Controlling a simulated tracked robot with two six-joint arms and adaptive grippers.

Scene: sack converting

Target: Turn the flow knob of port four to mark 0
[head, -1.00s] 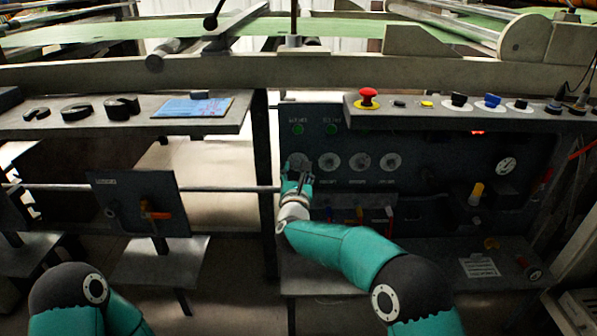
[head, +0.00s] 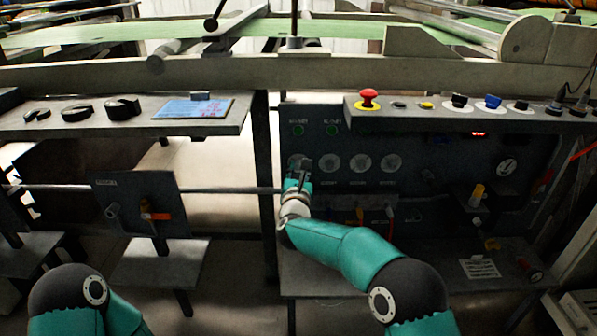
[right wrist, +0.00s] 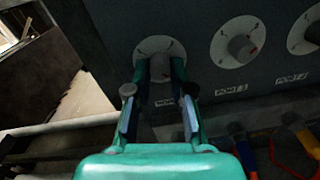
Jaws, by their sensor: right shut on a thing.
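A row of round white dials with grey flow knobs runs across the dark panel. The leftmost flow knob (right wrist: 160,68) sits between the fingers of my right gripper (right wrist: 159,75), which is shut on it. My left gripper is out of view.
The neighbouring knob (right wrist: 241,48) with a red mark stands to the right, clear of the fingers. Below the dials are a yellow-handled part (head: 360,215) and other small fittings. A shelf edge with a red button (head: 368,97) overhangs at upper right.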

